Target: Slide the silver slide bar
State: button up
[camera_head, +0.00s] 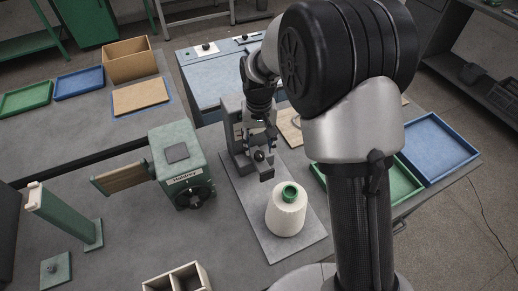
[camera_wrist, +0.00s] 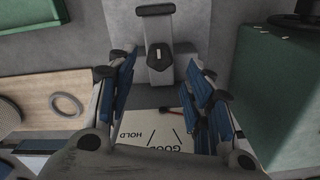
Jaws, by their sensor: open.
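My gripper (camera_head: 258,128) is above the grey winder fixture (camera_head: 232,142), pointing down, and partly covers it in the head view. In the wrist view, my gripper (camera_wrist: 162,80) is open, with blue-padded fingers on both sides. Between and beyond the fingers is a grey bar-like part (camera_wrist: 156,32) with a black crosspiece (camera_wrist: 155,10) at its far end and a dark pointed block (camera_wrist: 159,57). I cannot tell for sure whether this part is the silver slide bar. No contact with the fingers shows. A white dial (camera_wrist: 155,130) with a red needle and the words HOLD and GOOD lies below, partly hidden.
A white yarn cone (camera_head: 286,213) stands on the grey base plate (camera_head: 258,226). A green machine box (camera_head: 180,160) is at left. Blue (camera_head: 437,150) and green (camera_head: 405,187) trays lie at right. A wooden board with a ring (camera_wrist: 66,104) is left in the wrist view.

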aim_at(259, 154)
notch_tip(259, 154, up, 8)
dwell(0.7)
